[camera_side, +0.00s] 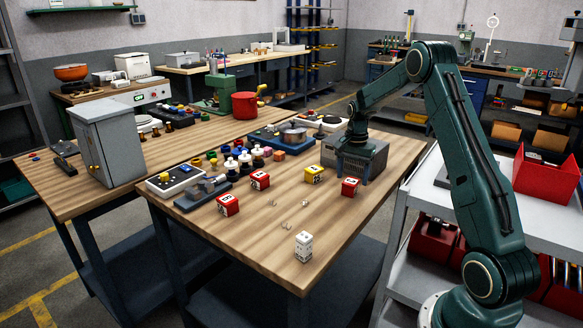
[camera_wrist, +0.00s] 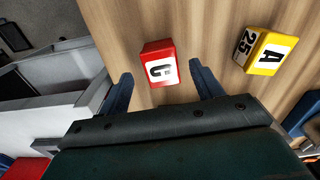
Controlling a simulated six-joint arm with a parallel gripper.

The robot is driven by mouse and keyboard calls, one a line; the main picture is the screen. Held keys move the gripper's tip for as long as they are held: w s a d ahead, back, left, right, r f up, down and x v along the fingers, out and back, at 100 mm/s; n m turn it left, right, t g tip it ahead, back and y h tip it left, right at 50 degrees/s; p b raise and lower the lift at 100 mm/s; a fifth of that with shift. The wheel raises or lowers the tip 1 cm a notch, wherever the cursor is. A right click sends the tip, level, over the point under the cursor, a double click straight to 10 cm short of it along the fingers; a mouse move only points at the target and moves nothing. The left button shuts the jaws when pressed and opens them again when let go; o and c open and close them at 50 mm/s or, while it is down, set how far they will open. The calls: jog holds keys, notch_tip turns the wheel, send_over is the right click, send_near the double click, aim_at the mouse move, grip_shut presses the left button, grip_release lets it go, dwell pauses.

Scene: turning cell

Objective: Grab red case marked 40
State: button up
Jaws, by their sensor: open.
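A red case (camera_wrist: 157,63) with a dark letter on a white panel sits ahead of my gripper (camera_wrist: 158,72) in the wrist view, in line with the gap between the two blue fingers. My gripper is open and empty. The same red case appears to be the one at the right of the group in the side view (camera_side: 349,187). Two more red cases stand further left, one in front (camera_side: 228,205) and one behind it (camera_side: 260,180). I cannot read the number 40 on any red case.
A grey metal box (camera_side: 372,158) stands close behind the right red case. A white block (camera_side: 303,246) stands near the front table edge. Small pale pieces lie mid-table.

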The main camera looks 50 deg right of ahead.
aim_at(351, 181)
jog(key=shift+w+f, duration=0.1)
jog(key=shift+f, duration=1.9)
jog(key=c, duration=1.2)
jog(key=shift+c, duration=0.2)
jog(key=shift+r, duration=0.1)
notch_tip(351, 181, up, 20)
